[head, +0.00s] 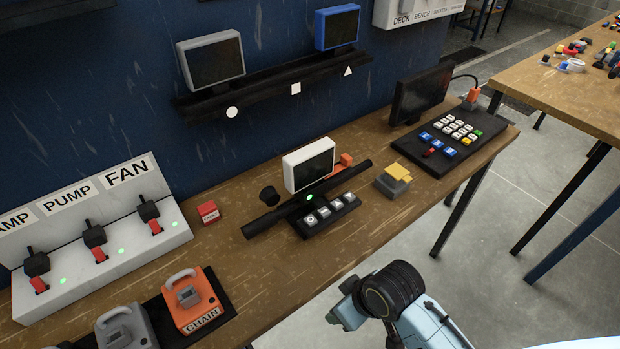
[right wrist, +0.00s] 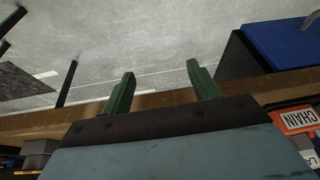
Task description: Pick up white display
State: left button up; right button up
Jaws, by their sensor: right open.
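The white display (head: 309,165) has a white frame and a dark screen. It stands upright on a black bar mount (head: 262,225) on the wooden workbench, behind a small black button panel (head: 327,214). My right arm comes in from the bottom right in the head view, and its wrist is in front of the bench edge, apart from the display. In the right wrist view my right gripper (right wrist: 160,90) has its two green fingers spread with nothing between them. The display is not in the right wrist view. My left gripper is not in view.
A grey display (head: 210,59) and a blue display (head: 337,27) sit on a wall rail. A black keypad (head: 446,140) and dark screen (head: 420,93) stand at right. A yellow-topped block (head: 394,179), red box (head: 208,212), switch panel (head: 100,235) and orange CHAIN unit (head: 194,300) are nearby.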

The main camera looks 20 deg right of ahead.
jog(key=w+a+r+n+y, duration=0.2)
jog(key=w+a+r+n, duration=0.25)
jog(key=r, duration=0.55)
jog(key=n+g+h, duration=0.2)
jog(key=n+h, duration=0.2)
jog(key=n, duration=0.9)
send_near(311, 151)
jog(key=f, duration=0.6)
jog(key=shift+w+a+f, duration=0.1)
jog(key=shift+w+a, duration=0.15)
jog(key=shift+a, duration=0.15)
jog(key=shift+w+d+f, duration=0.15)
jog(key=shift+w+f, duration=0.1)
jog(key=shift+f, duration=0.65)
jog(key=shift+w+d+f, duration=0.1)
jog(key=shift+w+f, duration=0.1)
jog(key=shift+f, duration=0.65)
jog(key=shift+w+d+f, duration=0.15)
jog(key=shift+w+f, duration=0.1)
jog(key=shift+f, duration=0.65)
pick_arm(q)
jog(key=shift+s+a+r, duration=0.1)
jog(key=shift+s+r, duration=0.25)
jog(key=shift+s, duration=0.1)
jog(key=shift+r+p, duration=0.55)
jog(key=shift+p, duration=0.2)
pick_arm(e)
jog(key=shift+f, duration=0.2)
jog(key=shift+c, duration=0.4)
